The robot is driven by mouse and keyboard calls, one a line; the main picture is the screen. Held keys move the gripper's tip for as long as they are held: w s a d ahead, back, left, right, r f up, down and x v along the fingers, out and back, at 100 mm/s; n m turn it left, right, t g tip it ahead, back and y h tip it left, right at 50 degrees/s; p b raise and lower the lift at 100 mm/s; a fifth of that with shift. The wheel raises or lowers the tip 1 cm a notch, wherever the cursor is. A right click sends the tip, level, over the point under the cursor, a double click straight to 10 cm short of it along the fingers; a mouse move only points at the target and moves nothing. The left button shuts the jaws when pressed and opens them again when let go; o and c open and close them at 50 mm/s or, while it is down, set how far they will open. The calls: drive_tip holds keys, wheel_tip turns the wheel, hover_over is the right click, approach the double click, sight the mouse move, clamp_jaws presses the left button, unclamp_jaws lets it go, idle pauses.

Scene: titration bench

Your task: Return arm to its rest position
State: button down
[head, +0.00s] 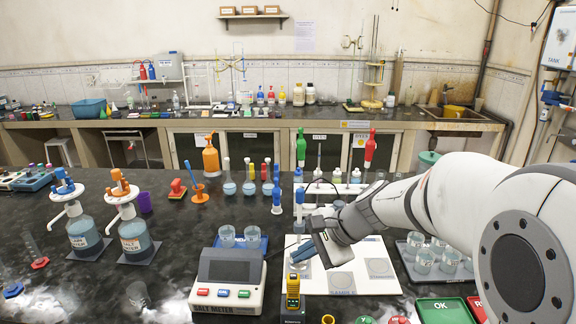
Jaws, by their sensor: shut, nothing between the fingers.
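The pen meter (293,292) appears to be the slim yellow and dark device at the front centre of the bench, just right of the salt meter. It stands upright, and its button is too small to make out. My gripper (302,251) is shut and empty, reaching in from the right with its tip just above and behind the pen meter's top. I cannot tell whether it touches anything there. The gripper partly hides the white board behind it.
The salt meter (228,281), with coloured buttons, stands close left. A white board (313,281) with grey circles lies right. A rack of beakers (440,270), green OK pad (447,310) and red pad (477,306) are farther right. Dispenser bottles (133,238) stand left.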

drive_tip(key=s+d+n+h, duration=0.4)
drive_tip(key=s+d+n, duration=0.2)
drive_tip(key=s, duration=0.2)
drive_tip(key=s+d+n+h, duration=0.3)
drive_tip(key=s+d+n, duration=0.2)
drive_tip(key=s, duration=0.4)
drive_tip(key=shift+d+f+n+h, duration=0.4)
drive_tip(key=shift+d, duration=0.05)
